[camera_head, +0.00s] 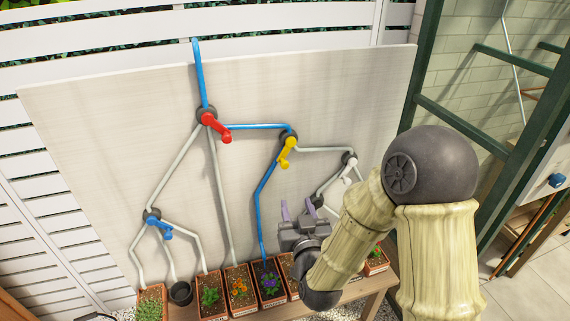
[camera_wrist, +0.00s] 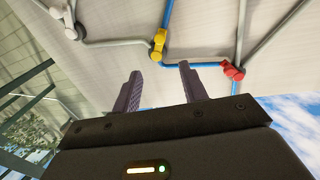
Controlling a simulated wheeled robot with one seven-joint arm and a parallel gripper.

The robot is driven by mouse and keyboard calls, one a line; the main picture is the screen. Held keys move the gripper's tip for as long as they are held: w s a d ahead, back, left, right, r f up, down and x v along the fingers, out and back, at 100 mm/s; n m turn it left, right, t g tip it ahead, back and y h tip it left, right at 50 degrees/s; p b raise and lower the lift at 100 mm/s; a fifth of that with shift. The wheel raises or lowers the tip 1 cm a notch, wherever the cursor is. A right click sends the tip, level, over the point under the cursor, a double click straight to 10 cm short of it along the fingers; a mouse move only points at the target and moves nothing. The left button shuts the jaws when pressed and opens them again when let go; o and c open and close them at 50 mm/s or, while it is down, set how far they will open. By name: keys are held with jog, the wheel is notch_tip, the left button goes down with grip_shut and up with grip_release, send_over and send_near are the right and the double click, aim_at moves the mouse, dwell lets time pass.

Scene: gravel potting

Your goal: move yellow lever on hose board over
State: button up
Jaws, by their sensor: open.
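The hose board (camera_head: 90,130) is a pale upright panel with blue and grey hoses. The yellow lever (camera_head: 287,152) sits on a dark round hub right of the middle, its handle pointing down and slightly left. A blue hose enters its hub from the left and a blue one leaves downward; a grey hose leads right. My gripper (camera_head: 297,211) is open and empty, below the yellow lever and apart from it.
A red lever (camera_head: 217,128) is up left, a blue lever (camera_head: 160,228) low left, and a white lever (camera_head: 351,170) right near my arm. Potted plants (camera_head: 210,297) and a dark empty-looking pot (camera_head: 181,292) stand on a wooden bench below. A green-framed glass structure (camera_head: 455,120) is at right.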

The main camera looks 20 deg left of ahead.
aim_at(286, 166)
jog(key=shift+w, duration=0.1)
jog(key=p+x, duration=0.7)
jog(key=x, duration=1)
jog(key=shift+w+a, duration=0.1)
jog(key=shift+a, duration=0.05)
grip_shut()
